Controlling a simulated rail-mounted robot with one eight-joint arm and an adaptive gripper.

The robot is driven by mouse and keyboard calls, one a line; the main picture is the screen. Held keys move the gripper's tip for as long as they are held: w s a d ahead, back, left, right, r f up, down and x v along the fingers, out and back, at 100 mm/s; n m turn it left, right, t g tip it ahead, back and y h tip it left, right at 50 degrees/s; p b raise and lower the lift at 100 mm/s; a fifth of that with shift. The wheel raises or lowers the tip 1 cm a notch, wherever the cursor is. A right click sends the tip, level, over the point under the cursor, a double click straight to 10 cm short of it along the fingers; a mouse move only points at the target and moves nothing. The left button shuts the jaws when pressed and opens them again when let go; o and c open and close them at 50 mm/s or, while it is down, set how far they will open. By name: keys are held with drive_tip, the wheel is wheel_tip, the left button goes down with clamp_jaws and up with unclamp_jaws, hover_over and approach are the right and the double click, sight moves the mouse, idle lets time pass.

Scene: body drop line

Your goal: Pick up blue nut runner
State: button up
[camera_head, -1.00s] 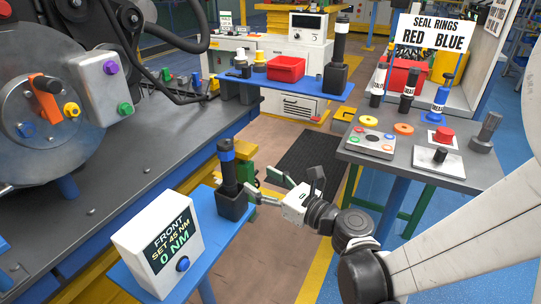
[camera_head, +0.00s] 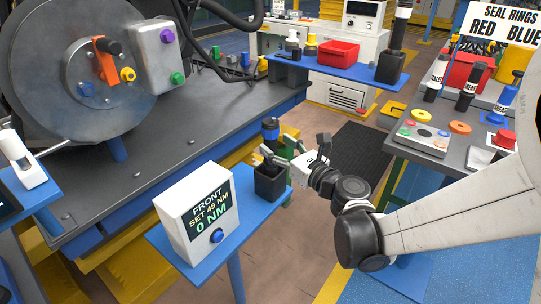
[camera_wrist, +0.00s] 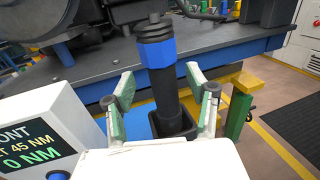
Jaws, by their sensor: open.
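The blue nut runner (camera_head: 270,128) is a dark upright cylinder with a blue band near its top. It stands in a black square holder (camera_head: 270,184) on a small blue shelf. My gripper (camera_head: 279,151) is beside the runner, above the holder's rim. In the wrist view the runner (camera_wrist: 158,52) rises between the two spread fingers of my gripper (camera_wrist: 160,88). The fingers are open, with a visible gap on each side. The runner's lower end is hidden inside the holder (camera_wrist: 176,122).
A white display box (camera_head: 205,222) reading "FRONT SET 45 NM 0 NM" stands left of the holder. The grey workbench (camera_head: 150,165) lies behind. Another dark tool stands in a holder (camera_head: 390,67) on the back blue shelf. The grey table (camera_head: 462,160) at right holds several tools.

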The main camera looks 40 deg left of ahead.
drive_tip(key=x, duration=0.2)
drive_tip(key=b+x, duration=0.1)
drive_tip(key=shift+w+a+f, duration=0.25)
drive_tip(key=shift+a, duration=0.05)
drive_tip(key=shift+c, duration=0.2)
clamp_jaws()
